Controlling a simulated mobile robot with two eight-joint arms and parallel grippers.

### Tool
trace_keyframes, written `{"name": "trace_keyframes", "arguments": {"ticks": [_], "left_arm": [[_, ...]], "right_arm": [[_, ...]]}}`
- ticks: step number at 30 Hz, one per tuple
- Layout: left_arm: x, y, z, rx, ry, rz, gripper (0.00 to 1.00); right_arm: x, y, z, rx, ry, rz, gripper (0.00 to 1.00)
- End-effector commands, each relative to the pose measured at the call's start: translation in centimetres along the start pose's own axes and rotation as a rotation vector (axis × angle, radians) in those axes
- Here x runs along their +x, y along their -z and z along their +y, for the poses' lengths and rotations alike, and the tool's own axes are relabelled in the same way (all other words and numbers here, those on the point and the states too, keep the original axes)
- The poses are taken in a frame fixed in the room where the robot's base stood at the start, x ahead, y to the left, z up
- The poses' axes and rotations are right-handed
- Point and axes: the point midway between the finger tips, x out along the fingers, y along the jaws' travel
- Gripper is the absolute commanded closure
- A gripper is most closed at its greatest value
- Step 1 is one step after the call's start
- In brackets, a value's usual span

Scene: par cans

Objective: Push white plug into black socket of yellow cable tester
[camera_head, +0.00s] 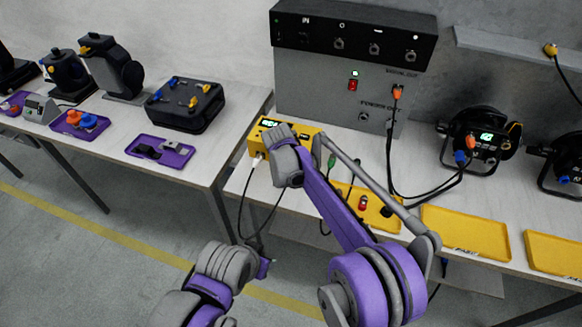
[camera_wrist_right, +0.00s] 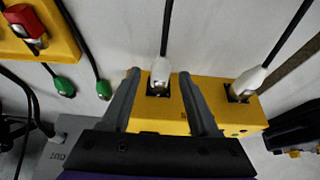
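The yellow cable tester (camera_head: 312,133) sits at the near left of the right-hand bench, partly hidden by my right wrist. In the right wrist view the tester (camera_wrist_right: 215,92) shows two black sockets. One white plug (camera_wrist_right: 160,72) stands at the socket between my right fingers, its metal tip at the opening; its depth is unclear. My right gripper (camera_wrist_right: 159,74) is open around this plug, with gaps on both sides. Another white plug (camera_wrist_right: 248,80) is at the second socket and shows in the head view (camera_head: 257,160). My left gripper (camera_head: 258,258) is low in front of the bench; its fingers are unclear.
Plug cables hang over the bench edge toward my left gripper. A yellow tray (camera_head: 366,207) with a red part and green plugs (camera_wrist_right: 65,86) lie close by. A grey panel box (camera_head: 330,95) stands behind. Empty yellow trays (camera_head: 466,232) lie to the right.

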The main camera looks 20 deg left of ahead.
Motion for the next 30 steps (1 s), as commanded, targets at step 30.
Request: {"name": "trace_keyframes", "arguments": {"ticks": [30], "left_arm": [[0.0,0.0,0.0,0.000,0.000,0.000,0.50]], "right_arm": [[-10.6,0.0,0.0,-0.001,0.000,0.000,0.36]]}}
